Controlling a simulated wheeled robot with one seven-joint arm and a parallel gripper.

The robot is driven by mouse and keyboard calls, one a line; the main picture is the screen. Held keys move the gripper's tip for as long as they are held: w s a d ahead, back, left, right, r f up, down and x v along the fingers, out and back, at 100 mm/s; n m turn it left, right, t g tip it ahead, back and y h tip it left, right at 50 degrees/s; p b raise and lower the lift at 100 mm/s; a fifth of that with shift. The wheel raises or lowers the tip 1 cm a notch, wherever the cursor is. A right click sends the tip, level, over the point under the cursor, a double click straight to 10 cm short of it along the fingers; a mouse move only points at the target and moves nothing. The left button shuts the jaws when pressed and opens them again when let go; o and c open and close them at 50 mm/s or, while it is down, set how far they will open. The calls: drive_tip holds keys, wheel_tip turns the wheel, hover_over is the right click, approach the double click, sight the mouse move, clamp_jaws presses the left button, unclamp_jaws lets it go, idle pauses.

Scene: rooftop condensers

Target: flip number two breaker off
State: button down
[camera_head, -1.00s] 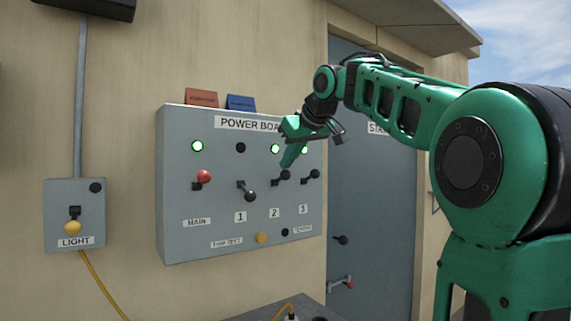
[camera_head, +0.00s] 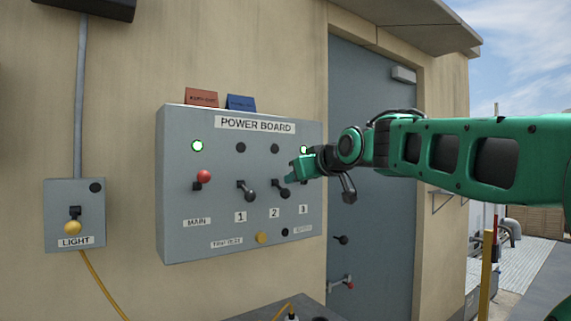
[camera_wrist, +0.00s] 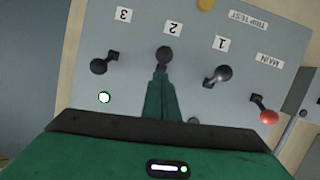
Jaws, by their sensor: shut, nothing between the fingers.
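The grey power board (camera_head: 185,235) hangs on the wall. The number two breaker lever (camera_head: 284,192) has its black knob tilted down, like the number one lever (camera_head: 248,194). The lamp above number two (camera_head: 274,148) is dark. My gripper (camera_head: 290,180) is shut and empty, its tips right by the number two lever. In the wrist view, upside down, the shut green fingers (camera_wrist: 161,72) end at the number two knob (camera_wrist: 163,55); I cannot tell if they touch. The number three lever (camera_wrist: 98,67) is hidden behind my gripper in the head view.
The red MAIN lever (camera_head: 203,177) is up under a lit green lamp (camera_head: 197,146). The lamp above number three (camera_head: 304,149) is also lit. A LIGHT switch box (camera_head: 90,215) is at the left. A grey door (camera_head: 365,90) stands right of the board.

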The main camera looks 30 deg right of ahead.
drive_tip(key=s+a, duration=0.1)
drive_tip(key=s, duration=1.2)
drive_tip(key=shift+a, duration=0.2)
